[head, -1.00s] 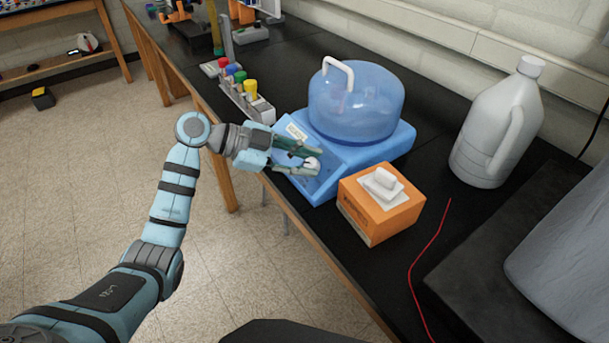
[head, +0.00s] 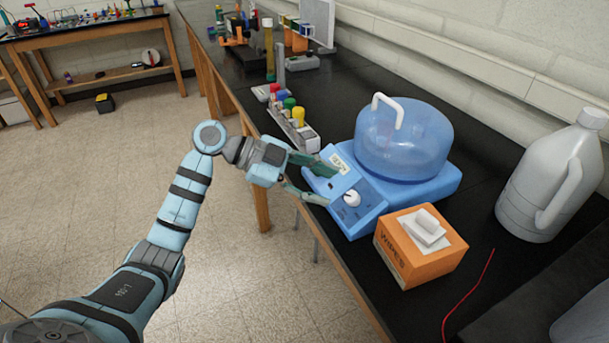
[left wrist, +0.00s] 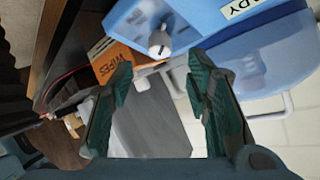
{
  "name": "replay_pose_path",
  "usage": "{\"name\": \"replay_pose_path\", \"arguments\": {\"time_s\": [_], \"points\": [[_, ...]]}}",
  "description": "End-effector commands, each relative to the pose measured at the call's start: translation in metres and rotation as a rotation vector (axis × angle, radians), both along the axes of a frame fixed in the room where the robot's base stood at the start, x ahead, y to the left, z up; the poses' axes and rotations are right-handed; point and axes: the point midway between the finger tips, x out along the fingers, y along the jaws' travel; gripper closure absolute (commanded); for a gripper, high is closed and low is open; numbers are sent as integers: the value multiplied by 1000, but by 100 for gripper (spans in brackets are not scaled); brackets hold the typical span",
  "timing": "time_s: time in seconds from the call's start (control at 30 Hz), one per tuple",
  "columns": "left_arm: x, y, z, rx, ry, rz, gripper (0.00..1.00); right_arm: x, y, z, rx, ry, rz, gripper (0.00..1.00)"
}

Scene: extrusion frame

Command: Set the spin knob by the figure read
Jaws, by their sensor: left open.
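The blue spinner (head: 440,185) with a clear blue domed lid (head: 405,140) stands on the black bench. Its sloped front panel carries a white round spin knob (head: 351,198) and a pale label (head: 339,163). My left gripper (head: 331,187) is open and empty, just left of the knob and apart from it. In the left wrist view the knob (left wrist: 158,45) shows beyond the gap between the open fingers (left wrist: 160,75). The label (left wrist: 250,8) is cut off there, with the letters "DY" showing. My right gripper is not in view.
An orange wipes box (head: 420,250) stands close to the spinner's right front. A rack of colored-capped tubes (head: 290,125) is behind my gripper. A white jug (head: 550,180) and a red wire (head: 468,295) are at right. The bench edge runs under my gripper.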

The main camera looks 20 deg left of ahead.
Motion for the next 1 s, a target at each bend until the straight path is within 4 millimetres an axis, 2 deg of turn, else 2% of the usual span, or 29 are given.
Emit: {"name": "replay_pose_path", "arguments": {"time_s": [0.1, 0.23, 0.77, 0.87, 0.97, 1.0], "points": [[-10, 27, 14, 4, 1, 3, 56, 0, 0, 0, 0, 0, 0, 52], [-18, 45, 24, 2, 1, 2, 56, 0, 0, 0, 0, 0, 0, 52], [-21, 49, 26, -1, 3, 1, 56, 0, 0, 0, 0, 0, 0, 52], [-24, 44, 6, 22, 51, 21, 56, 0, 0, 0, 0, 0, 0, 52], [-37, 31, -53, 91, 187, 96, 56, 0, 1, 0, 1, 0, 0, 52], [-47, 25, -84, 126, 259, 147, 56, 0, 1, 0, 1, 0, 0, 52]]}}
